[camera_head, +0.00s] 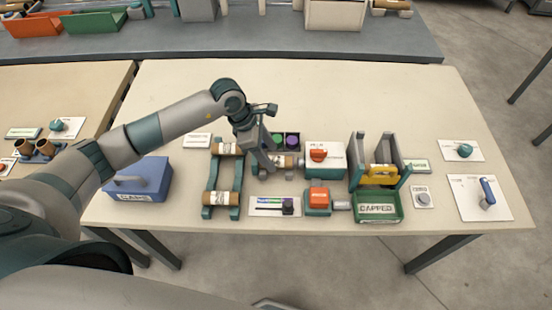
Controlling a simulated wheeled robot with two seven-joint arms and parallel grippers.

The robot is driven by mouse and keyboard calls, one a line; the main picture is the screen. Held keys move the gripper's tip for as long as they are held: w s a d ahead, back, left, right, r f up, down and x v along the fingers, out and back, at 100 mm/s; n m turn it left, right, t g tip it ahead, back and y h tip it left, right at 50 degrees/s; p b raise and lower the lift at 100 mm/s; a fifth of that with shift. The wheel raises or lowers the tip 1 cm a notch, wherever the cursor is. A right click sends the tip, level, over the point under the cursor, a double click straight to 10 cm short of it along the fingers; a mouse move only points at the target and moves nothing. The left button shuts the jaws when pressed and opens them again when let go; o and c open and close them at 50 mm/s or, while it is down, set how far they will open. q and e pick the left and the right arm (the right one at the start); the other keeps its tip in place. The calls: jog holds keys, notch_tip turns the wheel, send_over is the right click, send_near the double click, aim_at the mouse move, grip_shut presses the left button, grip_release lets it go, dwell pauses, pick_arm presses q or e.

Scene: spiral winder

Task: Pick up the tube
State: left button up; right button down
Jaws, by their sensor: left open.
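My left gripper (267,164) reaches down over the middle of the table and is open. A brown tube with a white band (286,161) lies right beside its fingers, to the left of the white box with a red knob; the gripper hides part of it, and I cannot tell whether they touch. A second tube (228,148) lies across the far end of a teal rack (211,178). A third tube (221,199) lies across its near end. My right gripper is out of view.
A white box with a red knob (325,157), an orange-topped block (318,199), a green CAPPED tray (378,207) and a teal stand with a yellow part (382,174) crowd the right. A blue box (143,180) stands left. The table's far strip is clear.

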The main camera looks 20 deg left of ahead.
aim_at(276, 162)
pick_arm(q)
jog(key=shift+p+x, duration=0.5)
jog(key=shift+x, duration=1)
jog(key=shift+r, duration=0.1)
jog(key=c, duration=1.1)
